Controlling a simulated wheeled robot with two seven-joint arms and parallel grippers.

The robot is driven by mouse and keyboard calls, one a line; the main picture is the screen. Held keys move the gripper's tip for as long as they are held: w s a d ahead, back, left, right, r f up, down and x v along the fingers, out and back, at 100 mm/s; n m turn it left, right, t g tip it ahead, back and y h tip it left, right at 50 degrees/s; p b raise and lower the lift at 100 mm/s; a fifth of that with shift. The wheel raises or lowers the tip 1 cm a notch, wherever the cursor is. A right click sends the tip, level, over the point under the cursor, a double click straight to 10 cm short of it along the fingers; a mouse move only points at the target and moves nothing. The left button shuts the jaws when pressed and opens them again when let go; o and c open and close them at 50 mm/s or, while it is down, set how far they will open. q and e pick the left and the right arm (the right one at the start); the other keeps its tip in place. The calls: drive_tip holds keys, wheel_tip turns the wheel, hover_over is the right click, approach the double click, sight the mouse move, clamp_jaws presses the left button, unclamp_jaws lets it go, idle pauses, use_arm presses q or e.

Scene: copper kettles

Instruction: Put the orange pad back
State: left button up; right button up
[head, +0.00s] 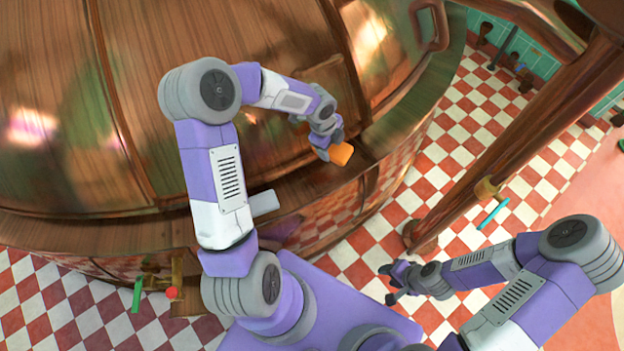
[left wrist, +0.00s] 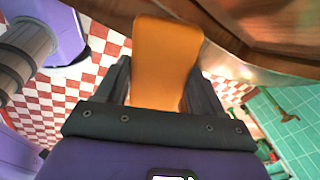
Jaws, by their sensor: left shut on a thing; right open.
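The orange pad (head: 341,154) is held in my left gripper (head: 327,148), at the rim of the large copper kettle (head: 230,70). In the left wrist view the pad (left wrist: 166,62) stands out between the two dark fingers of the left gripper (left wrist: 165,90), which are shut on it. The pad's far end appears close to the brown kettle surface; I cannot tell if they touch. My right gripper (head: 390,283) is open and empty, low at the right above the checkered floor.
A copper pipe (head: 520,130) runs diagonally at the right. A green item (head: 137,295) and a red knob (head: 172,292) are at the lower left by the kettle's base.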

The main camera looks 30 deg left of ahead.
use_arm(q)
drive_tip(key=s+a+f+m+g+y, duration=0.1)
drive_tip(key=s+a+f+m+g, duration=0.15)
drive_tip(key=s+f, duration=0.2)
drive_tip(key=m, duration=0.1)
hover_over(312, 181)
drive_tip(key=shift+y, duration=0.3)
wheel_tip(312, 181, down, 5)
drive_tip(key=shift+r+b, duration=0.1)
drive_tip(key=shift+b, duration=0.25)
drive_tip(key=shift+f+b, duration=0.45)
drive_tip(key=shift+f, duration=1.75)
drive_tip(key=shift+f, duration=0.15)
drive_tip(key=o, duration=0.9)
drive_tip(key=shift+o, duration=0.2)
drive_tip(key=shift+r, duration=0.2)
